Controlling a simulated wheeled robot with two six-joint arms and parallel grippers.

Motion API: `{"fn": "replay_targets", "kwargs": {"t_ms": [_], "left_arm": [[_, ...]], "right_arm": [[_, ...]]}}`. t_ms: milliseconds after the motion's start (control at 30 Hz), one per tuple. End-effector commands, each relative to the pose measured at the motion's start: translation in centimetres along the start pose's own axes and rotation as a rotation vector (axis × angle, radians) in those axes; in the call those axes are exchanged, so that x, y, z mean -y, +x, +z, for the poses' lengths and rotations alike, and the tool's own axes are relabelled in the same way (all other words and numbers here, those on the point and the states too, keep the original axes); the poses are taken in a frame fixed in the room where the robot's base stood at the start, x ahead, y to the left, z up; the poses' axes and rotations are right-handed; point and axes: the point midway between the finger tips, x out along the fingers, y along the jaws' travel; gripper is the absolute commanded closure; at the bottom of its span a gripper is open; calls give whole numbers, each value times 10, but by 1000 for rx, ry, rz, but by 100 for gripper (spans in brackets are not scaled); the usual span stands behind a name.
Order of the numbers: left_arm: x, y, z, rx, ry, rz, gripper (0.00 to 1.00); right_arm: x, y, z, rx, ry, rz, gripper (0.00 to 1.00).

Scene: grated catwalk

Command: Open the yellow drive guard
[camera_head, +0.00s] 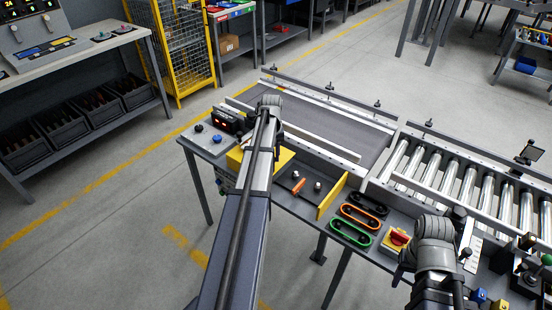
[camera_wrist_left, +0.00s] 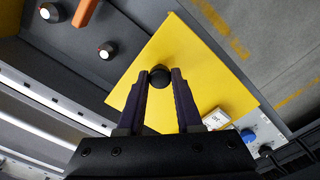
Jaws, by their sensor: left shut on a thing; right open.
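The yellow drive guard (camera_head: 285,157) is a flat yellow plate at the left part of the conveyor's front shelf, partly hidden by my left arm. In the left wrist view the yellow plate (camera_wrist_left: 205,65) fills the middle and carries a round black knob (camera_wrist_left: 160,71). My left gripper (camera_wrist_left: 161,78) is shut on this knob, one finger on each side. In the head view its fingers are hidden behind my arm. My right gripper (camera_head: 406,264) is open at the lower right, near the red and yellow switch; its fingertips are hard to make out.
Beside the guard lie an orange-handled item (camera_head: 298,186) and two white-topped knobs. An upright yellow strip (camera_head: 331,196) stands right of them. Further right are black, orange and green oval rings (camera_head: 350,232), a red switch (camera_head: 399,237) and rollers (camera_head: 450,180). A black control box (camera_head: 227,120) sits left.

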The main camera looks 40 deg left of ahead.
Motion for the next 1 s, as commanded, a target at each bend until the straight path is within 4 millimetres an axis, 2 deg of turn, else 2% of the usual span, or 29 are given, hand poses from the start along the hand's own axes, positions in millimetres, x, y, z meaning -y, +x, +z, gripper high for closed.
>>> {"fn": "replay_targets", "kwargs": {"t_ms": [233, 267, 500, 800, 1000], "left_arm": [[0, 0, 0, -1, 0, -1, 100], [0, 0, 0, -1, 0, -1, 63], [0, 0, 0, 0, 0, 0, 36], [0, -1, 0, 0, 0, 0, 36], [0, -12, 0, 0, 0, 0, 36]], "right_arm": [[0, 0, 0, 0, 0, 0, 50], [0, 0, 0, 0, 0, 0, 50], [0, 0, 0, 0, 0, 0, 50], [0, -1, 0, 0, 0, 0, 50], [-1, -12, 1, 0, 0, 0, 50]]}}
